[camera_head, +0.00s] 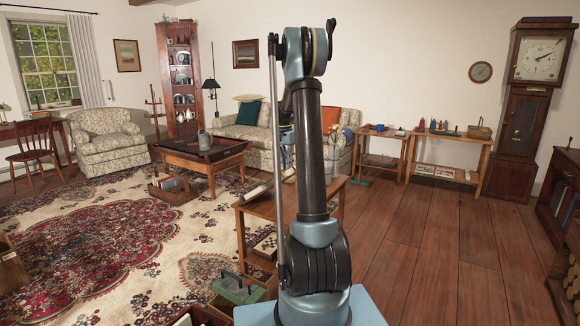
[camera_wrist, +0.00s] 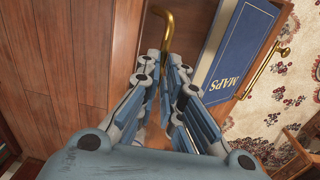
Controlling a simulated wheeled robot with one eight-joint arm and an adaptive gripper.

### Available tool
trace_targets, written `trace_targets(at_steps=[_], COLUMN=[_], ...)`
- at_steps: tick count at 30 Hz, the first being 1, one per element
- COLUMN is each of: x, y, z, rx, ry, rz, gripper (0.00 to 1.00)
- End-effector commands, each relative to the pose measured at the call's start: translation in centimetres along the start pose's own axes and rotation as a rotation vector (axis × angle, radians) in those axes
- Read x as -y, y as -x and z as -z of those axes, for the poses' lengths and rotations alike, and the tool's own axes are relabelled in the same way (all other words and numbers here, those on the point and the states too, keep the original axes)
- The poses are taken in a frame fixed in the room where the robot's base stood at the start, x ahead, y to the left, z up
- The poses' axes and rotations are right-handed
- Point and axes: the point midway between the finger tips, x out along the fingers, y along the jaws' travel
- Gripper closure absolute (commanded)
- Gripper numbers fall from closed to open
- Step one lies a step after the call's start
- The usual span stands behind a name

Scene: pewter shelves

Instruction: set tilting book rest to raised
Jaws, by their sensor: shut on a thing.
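The book rest (camera_wrist: 188,22) shows in the wrist view as a brown wooden board. A blue book marked MAPS (camera_wrist: 240,48) lies on it. A thin brass bar (camera_wrist: 263,70) runs beside the book's right side. A curved brass handle (camera_wrist: 166,30) stands left of the book and runs down between the fingertips. My gripper (camera_wrist: 168,62) is shut on this brass handle; the grasp itself is partly covered by the fingers. In the head view my arm hides the gripper and most of what is around it, so I cannot tell the board's tilt there.
A wooden side table (camera_head: 256,208) stands close behind my arm in the head view. A low coffee table (camera_head: 212,160) and a sofa (camera_head: 246,136) are farther back. A green box (camera_head: 238,290) is near my base. Bare wooden floor (camera_head: 440,240) is clear on the right.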

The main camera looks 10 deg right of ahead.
Motion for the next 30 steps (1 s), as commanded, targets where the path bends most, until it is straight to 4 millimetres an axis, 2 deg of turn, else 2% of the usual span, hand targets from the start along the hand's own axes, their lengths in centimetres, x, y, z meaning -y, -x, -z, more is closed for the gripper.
trace_targets(at_steps=[1, 15, 16, 17, 20, 22, 23, 25, 30], x=[1.4, 1.5, 1.5, 1.5, 1.3, 0.9, 0.8, 0.5, 0.1], y=[0.0, 0.1, 0.1, 0.1, 0.1, 0.3, 0.5, 0.7, 1.0], z=[-0.2, 0.0, 0.0, 0.0, 0.0, 0.0, -0.1, -0.2, -0.4], rx=[0.001, 0.002, 0.002, 0.002, 0.003, 0.000, -0.002, -0.004, -0.005], ry=[0.009, 0.008, 0.008, 0.008, 0.006, 0.004, 0.003, 0.002, 0.001], rz=[0.018, 0.017, 0.017, 0.018, 0.017, 0.019, 0.021, 0.022, 0.022], gripper=[1.00, 1.00, 0.79, 0.72, 0.72, 0.63, 0.62, 0.71, 0.72])
